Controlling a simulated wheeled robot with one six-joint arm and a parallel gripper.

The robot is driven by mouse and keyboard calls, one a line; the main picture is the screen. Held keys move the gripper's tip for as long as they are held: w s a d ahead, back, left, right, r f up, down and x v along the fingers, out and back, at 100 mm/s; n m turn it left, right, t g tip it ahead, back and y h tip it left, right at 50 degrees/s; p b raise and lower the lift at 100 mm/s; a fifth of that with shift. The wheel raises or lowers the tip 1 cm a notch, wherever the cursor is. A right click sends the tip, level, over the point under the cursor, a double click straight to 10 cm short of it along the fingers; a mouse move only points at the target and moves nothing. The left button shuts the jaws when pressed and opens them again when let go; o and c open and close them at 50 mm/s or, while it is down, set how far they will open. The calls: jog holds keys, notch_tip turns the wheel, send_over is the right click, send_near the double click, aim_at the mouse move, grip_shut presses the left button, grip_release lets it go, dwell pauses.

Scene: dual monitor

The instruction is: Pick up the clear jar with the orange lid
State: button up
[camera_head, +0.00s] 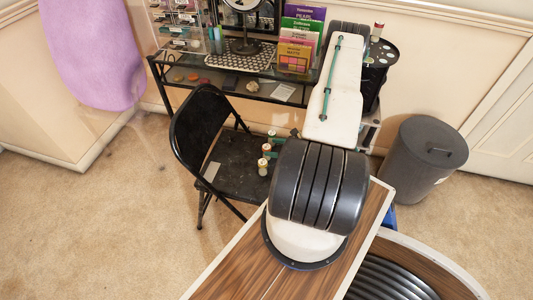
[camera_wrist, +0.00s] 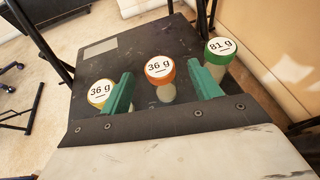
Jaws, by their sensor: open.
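The clear jar with the orange lid (camera_wrist: 159,68) stands upright on the black chair seat (camera_wrist: 130,50), its lid marked 36 g. It is the middle of three jars, also small in the head view (camera_head: 266,150). My gripper (camera_wrist: 160,80) is open, with one green finger on each side of the orange-lidded jar in the wrist view. I cannot tell whether the fingers touch it or how far above the seat they are. A yellow-lidded jar (camera_wrist: 100,92) is left of the left finger. A green-lidded jar (camera_wrist: 219,49) is beyond the right finger. In the head view my arm hides most of the gripper.
The folding chair's backrest (camera_head: 198,120) rises on the left of the seat. A dark desk (camera_head: 230,80) with bottles, a mirror and palettes stands behind. A grey bin (camera_head: 422,160) is on the right. Carpet (camera_head: 110,220) at left is clear.

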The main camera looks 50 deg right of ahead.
aim_at(263, 151)
jog(key=shift+s+f+m+h, duration=0.3)
jog(key=shift+s+f, duration=0.25)
jog(key=shift+f, duration=0.7)
jog(key=x, duration=0.7)
jog(key=shift+w+f, duration=0.1)
jog(key=shift+f, duration=0.2)
jog(key=c, duration=1.1)
